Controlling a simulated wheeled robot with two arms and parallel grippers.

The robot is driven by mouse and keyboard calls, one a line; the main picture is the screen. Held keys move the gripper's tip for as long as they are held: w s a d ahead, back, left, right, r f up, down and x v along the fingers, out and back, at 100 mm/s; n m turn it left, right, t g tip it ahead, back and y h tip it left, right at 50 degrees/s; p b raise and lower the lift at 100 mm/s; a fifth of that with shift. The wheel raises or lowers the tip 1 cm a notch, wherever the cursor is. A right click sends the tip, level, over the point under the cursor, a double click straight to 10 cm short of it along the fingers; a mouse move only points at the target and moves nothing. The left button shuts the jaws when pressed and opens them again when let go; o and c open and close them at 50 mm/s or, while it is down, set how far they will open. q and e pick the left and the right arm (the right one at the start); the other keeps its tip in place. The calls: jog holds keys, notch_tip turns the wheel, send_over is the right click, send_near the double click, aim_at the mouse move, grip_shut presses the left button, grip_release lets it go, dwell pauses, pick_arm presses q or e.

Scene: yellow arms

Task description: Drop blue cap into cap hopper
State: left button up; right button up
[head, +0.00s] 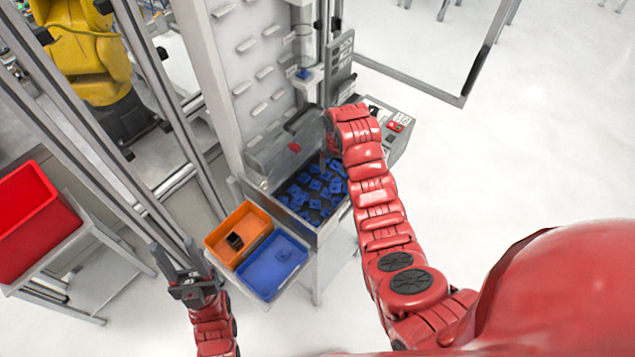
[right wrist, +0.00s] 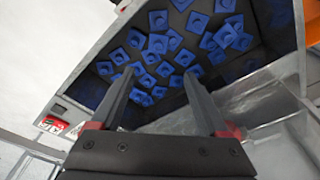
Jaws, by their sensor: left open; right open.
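The cap hopper (head: 326,231) is a dark-bottomed metal tray at the foot of the machine, with several blue caps (head: 313,192) loose inside. The same caps (right wrist: 154,45) fill the tray in the right wrist view. My right gripper (right wrist: 158,77) is open over the tray, with no cap between its fingers; in the head view my own arm largely hides it. My left gripper (head: 176,256) is open and empty, left of the bins. A small blue piece (head: 283,255), perhaps a cap, lies in the blue bin (head: 262,281).
An orange bin (head: 219,240) holding a dark piece (head: 235,240) sits beside the blue bin. A red crate (head: 35,220) stands on a cart at far left. A control box with a red button (head: 395,126) is right of the hopper. Metal frame posts stand at left.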

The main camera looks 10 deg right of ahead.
notch_tip(320, 180, up, 15)
jog(key=s+p, duration=0.2)
jog(key=p, duration=0.3)
jog(key=shift+s+a, duration=0.15)
jog(key=shift+s, duration=0.05)
dwell(0.3)
